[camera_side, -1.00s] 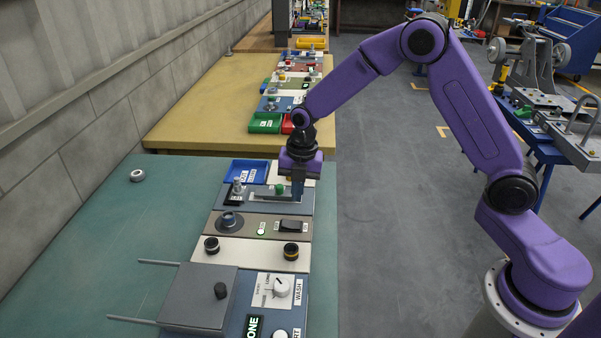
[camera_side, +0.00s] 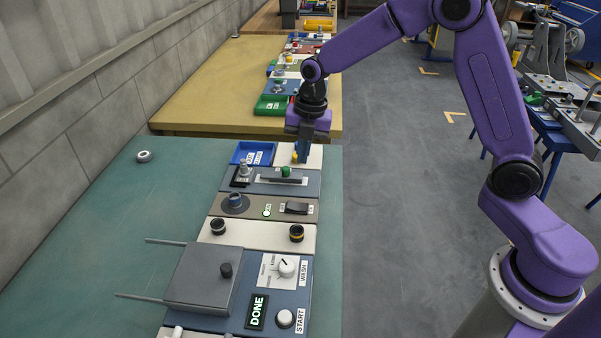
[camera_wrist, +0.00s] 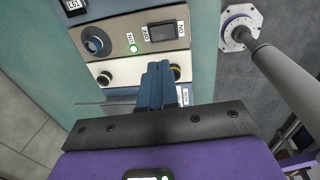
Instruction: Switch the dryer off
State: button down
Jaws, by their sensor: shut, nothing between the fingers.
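The taupe panel with a black rocker switch (camera_side: 297,208) sits in the row on the teal table. The rocker (camera_wrist: 162,33) also shows near the top of the wrist view. Beside it a small round lamp (camera_wrist: 133,48) glows green, and a blue-ringed dial (camera_wrist: 96,41) sits at the panel's left. I cannot read a dryer name on any panel. My gripper (camera_side: 302,154) is shut and empty, fingers down, over the far cream panel, beyond the rocker panel. The shut fingers (camera_wrist: 158,72) also show in the wrist view.
A panel with a green-knobbed slider (camera_side: 285,171) lies between the gripper and the rocker panel. Nearer are two dark knobs on a cream panel (camera_side: 262,235) and a wash panel with a lit DONE display (camera_side: 257,309). A blue tray (camera_side: 238,153) stands left of the gripper.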

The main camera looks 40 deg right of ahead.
aim_at(292, 204)
jog(key=shift+w+a, duration=0.1)
jog(key=shift+w, duration=0.1)
jog(key=f, duration=0.4)
jog(key=w+a+f, duration=0.1)
jog(key=f, duration=0.8)
jog(key=shift+w+a+f, duration=0.2)
jog(key=shift+f, duration=0.2)
